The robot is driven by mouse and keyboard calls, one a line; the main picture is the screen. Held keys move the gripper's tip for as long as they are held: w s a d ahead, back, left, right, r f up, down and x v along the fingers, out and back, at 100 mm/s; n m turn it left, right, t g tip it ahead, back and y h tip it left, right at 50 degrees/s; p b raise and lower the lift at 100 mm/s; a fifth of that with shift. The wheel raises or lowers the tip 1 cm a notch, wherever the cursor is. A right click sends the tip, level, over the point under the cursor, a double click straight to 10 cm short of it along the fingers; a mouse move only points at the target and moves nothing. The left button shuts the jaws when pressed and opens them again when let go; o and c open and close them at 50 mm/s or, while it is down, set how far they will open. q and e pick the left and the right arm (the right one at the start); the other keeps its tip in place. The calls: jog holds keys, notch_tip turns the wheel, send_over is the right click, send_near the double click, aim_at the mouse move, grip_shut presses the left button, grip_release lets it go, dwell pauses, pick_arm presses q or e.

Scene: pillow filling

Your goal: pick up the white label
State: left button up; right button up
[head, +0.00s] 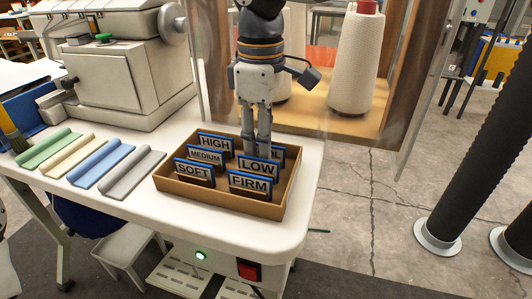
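No single card stands out as the white label. My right gripper (257,150) points straight down into the tray, fingers close together, tips just behind the LOW card. Whether they grip a card is hidden. My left gripper is out of view.
Folded green, cream, blue and grey cloths (131,175) lie left of the tray. A sewing machine (125,75) stands behind them. A wooden cabinet with a thread cone (356,65) is behind the tray. The table's front edge is close to the tray.

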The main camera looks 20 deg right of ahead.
grip_shut()
